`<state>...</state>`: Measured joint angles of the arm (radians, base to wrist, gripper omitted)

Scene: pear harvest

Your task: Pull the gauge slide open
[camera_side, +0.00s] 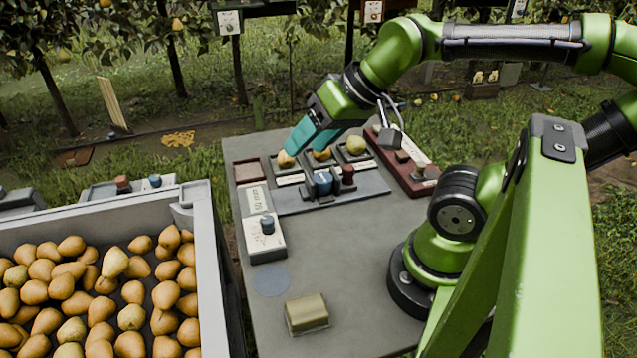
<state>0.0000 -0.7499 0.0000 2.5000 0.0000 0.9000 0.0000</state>
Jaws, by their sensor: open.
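My gripper (306,150) has two teal fingers pointing down and left over the far part of the grey table (340,265). It is open with nothing visible between the fingers. Its tips are close to the small trays with pears, and I cannot tell whether they touch anything. A long red-brown base (425,187) at the table's right edge carries a pale strip, a small brown block (403,156) and a dark round knob (431,172). It looks like the gauge slide, but I cannot be sure. My gripper is to its left, apart from it.
Small trays hold pears (355,145) near the far edge. A grey plate (372,185) before them bears a blue knob (323,183) and a dark red one (348,175). A white switch box (265,243) and an olive block (307,313) stand nearer. A pear-filled bin (207,270) is left.

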